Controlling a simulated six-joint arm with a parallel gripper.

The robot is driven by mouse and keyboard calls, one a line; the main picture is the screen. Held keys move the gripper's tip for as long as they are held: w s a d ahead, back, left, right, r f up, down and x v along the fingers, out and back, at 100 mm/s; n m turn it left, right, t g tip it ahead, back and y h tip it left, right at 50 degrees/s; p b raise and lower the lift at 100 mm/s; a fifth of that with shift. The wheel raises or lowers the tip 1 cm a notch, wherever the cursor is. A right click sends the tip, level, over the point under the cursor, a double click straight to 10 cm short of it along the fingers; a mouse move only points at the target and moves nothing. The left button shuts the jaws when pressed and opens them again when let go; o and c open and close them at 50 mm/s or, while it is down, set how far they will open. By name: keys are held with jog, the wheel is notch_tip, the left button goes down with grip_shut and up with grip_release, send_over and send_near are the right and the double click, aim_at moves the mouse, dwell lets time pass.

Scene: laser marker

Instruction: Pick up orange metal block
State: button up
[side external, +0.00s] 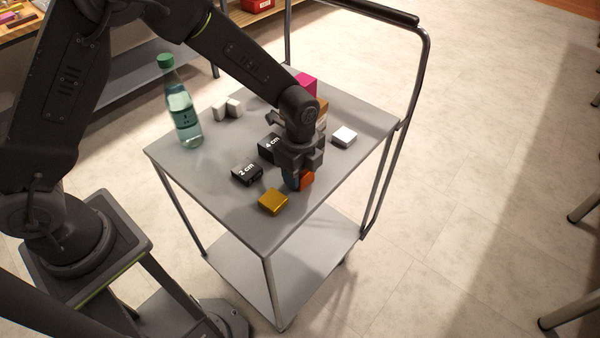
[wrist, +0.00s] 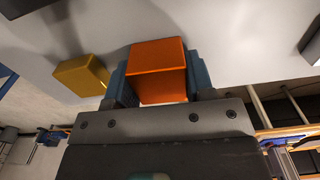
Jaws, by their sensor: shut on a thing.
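The orange metal block (wrist: 158,72) sits between the two blue-grey fingers of my gripper (wrist: 160,88) in the wrist view. The fingers press on its left and right sides. In the side external view the orange block (side external: 307,180) shows partly at the right of my gripper (side external: 298,181), near the front of the grey cart top. The gripper hides part of it. I cannot tell whether the block touches the cart top or is slightly above it.
A gold block (side external: 273,201) stands close by, nearer the front edge. Black blocks marked 2 cm (side external: 246,174) and 4 cm (side external: 269,148) lie to the left.

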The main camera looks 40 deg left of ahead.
jog(key=shift+c, duration=1.1)
jog(key=shift+r, duration=0.1)
